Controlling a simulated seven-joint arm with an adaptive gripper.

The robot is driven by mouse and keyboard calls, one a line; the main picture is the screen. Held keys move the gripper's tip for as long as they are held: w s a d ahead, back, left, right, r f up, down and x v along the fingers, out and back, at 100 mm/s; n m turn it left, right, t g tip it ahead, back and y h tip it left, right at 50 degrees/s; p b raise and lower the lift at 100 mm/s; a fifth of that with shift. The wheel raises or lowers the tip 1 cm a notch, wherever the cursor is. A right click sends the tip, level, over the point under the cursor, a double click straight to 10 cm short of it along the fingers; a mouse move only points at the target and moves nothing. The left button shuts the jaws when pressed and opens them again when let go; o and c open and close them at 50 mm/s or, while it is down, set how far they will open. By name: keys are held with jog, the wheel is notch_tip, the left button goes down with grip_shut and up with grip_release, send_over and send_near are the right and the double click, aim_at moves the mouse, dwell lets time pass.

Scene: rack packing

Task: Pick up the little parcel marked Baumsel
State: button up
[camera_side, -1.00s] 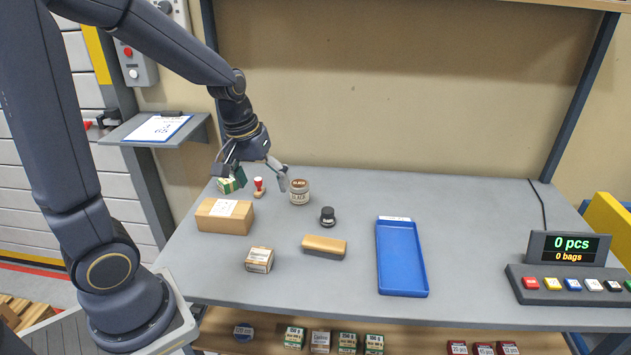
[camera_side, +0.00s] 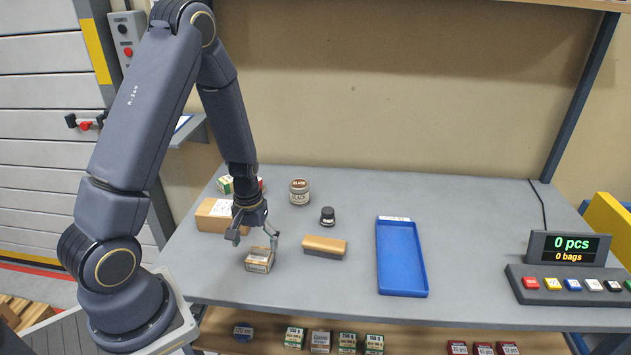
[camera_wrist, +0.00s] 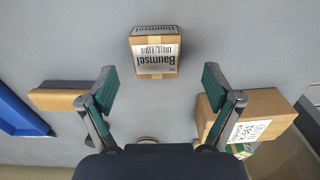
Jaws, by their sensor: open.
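The little parcel marked Baumsel (camera_side: 259,261) is a small brown box with a white printed label, on the grey table near its front left. In the wrist view the parcel (camera_wrist: 155,52) lies ahead of the fingers, roughly centred between them, its label reading "Baumsel". My gripper (camera_side: 253,239) is open and empty, just above and behind the parcel in the side view. In the wrist view my gripper (camera_wrist: 158,84) shows its two green-padded fingers spread wide, apart from the parcel.
A larger brown carton (camera_side: 212,217) stands behind and left of the parcel. A brown block (camera_side: 324,246) lies to its right, with a blue tray (camera_side: 403,262) further right. A black jar (camera_side: 328,216) and a tin (camera_side: 299,192) stand behind. Table around the parcel's front is clear.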

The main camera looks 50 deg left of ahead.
aim_at(259, 255)
jog(key=f, duration=0.5)
jog(key=shift+w+d+f, duration=0.1)
jog(key=shift+w, duration=0.15)
jog(key=shift+c, duration=0.4)
jog(key=c, duration=1.2)
